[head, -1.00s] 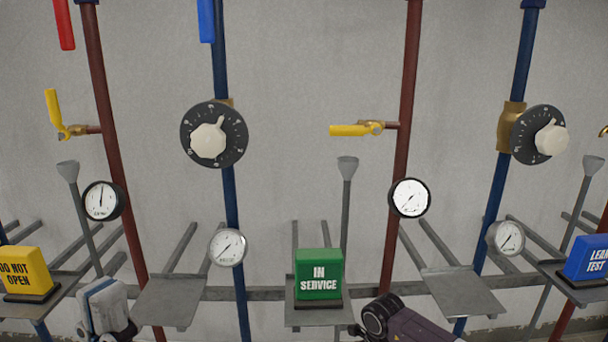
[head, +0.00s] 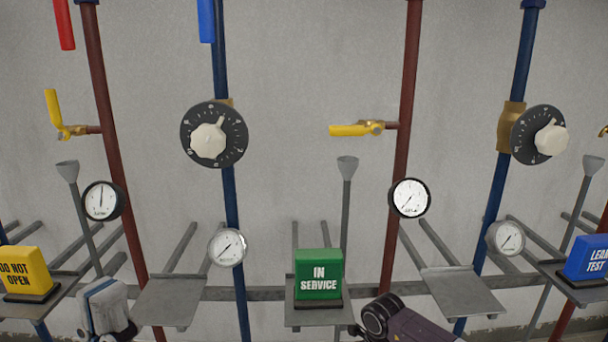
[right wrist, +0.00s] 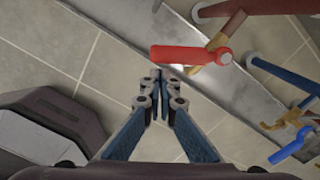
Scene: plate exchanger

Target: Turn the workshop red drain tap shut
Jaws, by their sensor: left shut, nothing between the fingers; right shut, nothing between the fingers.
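A tap with a red lever (right wrist: 185,55) shows in the right wrist view, on a brass body at the end of a short red pipe (right wrist: 232,25). The lever points left in the picture, at an angle to that pipe. My right gripper (right wrist: 165,80) is shut and empty, its tips just below the lever in the picture; contact cannot be told. No label naming this tap is seen. My left gripper (head: 106,312) is partly in the head view at the bottom left, shut, its tips not clear. Another red lever (head: 64,24) hangs at the head view's top left.
A blue lever (right wrist: 292,144) sits right of my right gripper. The head view shows red and blue wall pipes, yellow levers (head: 350,130), dials (head: 214,135), gauges (head: 410,198) and shelves with a green IN SERVICE sign (head: 319,273). Tiled floor (right wrist: 60,40) lies left of the red lever.

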